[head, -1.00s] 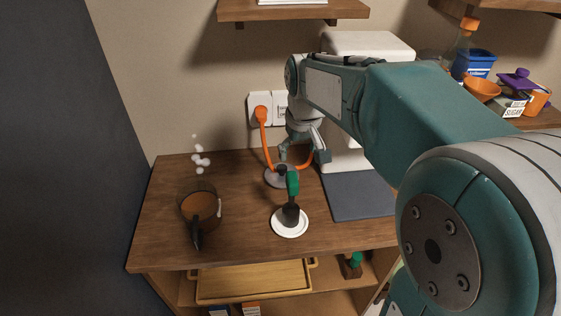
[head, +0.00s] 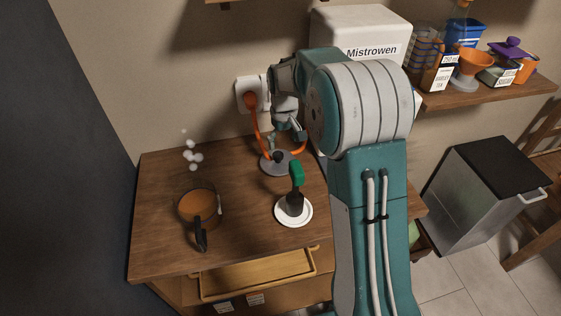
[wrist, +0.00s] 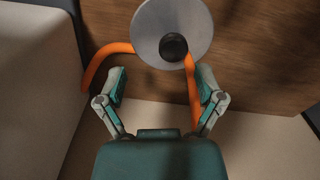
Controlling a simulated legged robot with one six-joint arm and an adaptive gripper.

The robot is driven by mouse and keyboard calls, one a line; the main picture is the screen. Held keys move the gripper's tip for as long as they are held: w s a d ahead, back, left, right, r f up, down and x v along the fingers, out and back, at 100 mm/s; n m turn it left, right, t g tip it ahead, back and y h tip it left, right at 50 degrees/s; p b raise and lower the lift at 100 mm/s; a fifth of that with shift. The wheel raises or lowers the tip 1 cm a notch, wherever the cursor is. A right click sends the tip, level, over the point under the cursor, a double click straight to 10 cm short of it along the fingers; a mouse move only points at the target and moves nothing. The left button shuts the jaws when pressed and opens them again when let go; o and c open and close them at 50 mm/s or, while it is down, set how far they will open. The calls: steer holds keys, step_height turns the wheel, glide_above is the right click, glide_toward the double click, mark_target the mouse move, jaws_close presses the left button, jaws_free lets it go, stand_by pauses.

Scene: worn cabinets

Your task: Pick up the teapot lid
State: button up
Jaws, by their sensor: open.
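The teapot lid appears to be the round grey disc (head: 267,168) with a dark knob, lying on the wooden counter near the wall. The wrist view shows the same grey lid (wrist: 150,38) at the top, beyond my fingertips. My gripper (head: 287,136) hangs just above and behind the lid in the head view.
An orange cord (head: 256,128) runs from a wall socket down around the lid, passing close to my fingers. A green-handled tool (head: 296,177) stands on a white saucer (head: 281,217) in front. A white appliance (head: 335,30) is behind my arm. The counter's left side has free room.

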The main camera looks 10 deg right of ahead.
mark_target(277, 155)
steer(key=a+f, duration=0.2)
steer(key=f, duration=0.1)
steer(key=shift+s+a+f, duration=0.1)
steer(key=shift+a, duration=0.05)
steer(key=shift+d+f, duration=0.25)
steer(key=shift+f, duration=0.75)
steer(key=shift+d+f, duration=0.15)
steer(key=shift+d, duration=0.15)
steer(key=shift+a, duration=0.35)
jaws_close()
